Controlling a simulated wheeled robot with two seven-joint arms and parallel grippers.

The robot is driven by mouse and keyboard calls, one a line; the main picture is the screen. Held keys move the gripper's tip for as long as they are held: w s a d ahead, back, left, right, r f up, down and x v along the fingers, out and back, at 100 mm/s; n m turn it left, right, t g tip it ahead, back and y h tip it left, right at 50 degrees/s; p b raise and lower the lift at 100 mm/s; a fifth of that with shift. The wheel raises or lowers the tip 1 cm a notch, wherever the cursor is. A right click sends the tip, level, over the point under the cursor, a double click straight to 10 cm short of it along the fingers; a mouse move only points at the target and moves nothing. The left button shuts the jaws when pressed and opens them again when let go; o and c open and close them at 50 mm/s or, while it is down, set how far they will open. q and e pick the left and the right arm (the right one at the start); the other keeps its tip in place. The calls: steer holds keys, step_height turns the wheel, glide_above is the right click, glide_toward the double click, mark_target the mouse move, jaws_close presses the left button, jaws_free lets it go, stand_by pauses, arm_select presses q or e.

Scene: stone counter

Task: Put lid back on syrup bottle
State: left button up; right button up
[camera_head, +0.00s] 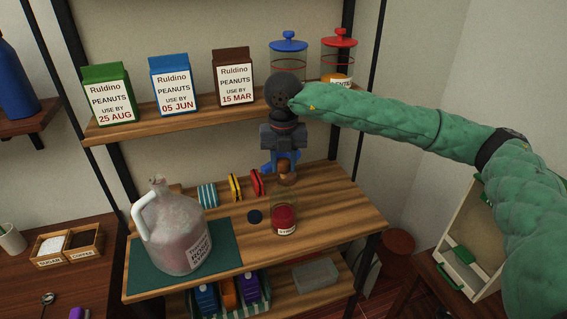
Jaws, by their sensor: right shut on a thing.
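A small clear bottle (284,218) with red contents and a partly readable white label stands on the wooden shelf's middle board. A flat dark blue disc (255,216) lies on the board just left of it. My right gripper (284,165) comes down from above, over the board and above the red-filled bottle in the picture. It is shut on a small brown rounded thing (285,168), which is partly hidden by the fingers. I cannot tell whether this thing is the lid. My left gripper is not in view.
A large white-handled jug (175,232) stands on a green mat (226,250) at the left. Colourful small items (234,187) stand behind. Peanut cartons (173,84) and lidded jars (289,58) line the upper shelf. The board's right front is clear.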

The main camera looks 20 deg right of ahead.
steer(key=b, duration=0.2)
steer(key=shift+f+b, duration=0.15)
steer(key=shift+b, duration=0.25)
stand_by(2.7)
stand_by(0.4)
steer(key=o, duration=1.5)
steer(key=shift+r, duration=0.2)
steer(key=shift+r+p, duration=0.7)
steer(key=shift+r, duration=2.6)
steer(key=shift+c, duration=0.3)
jaws_close()
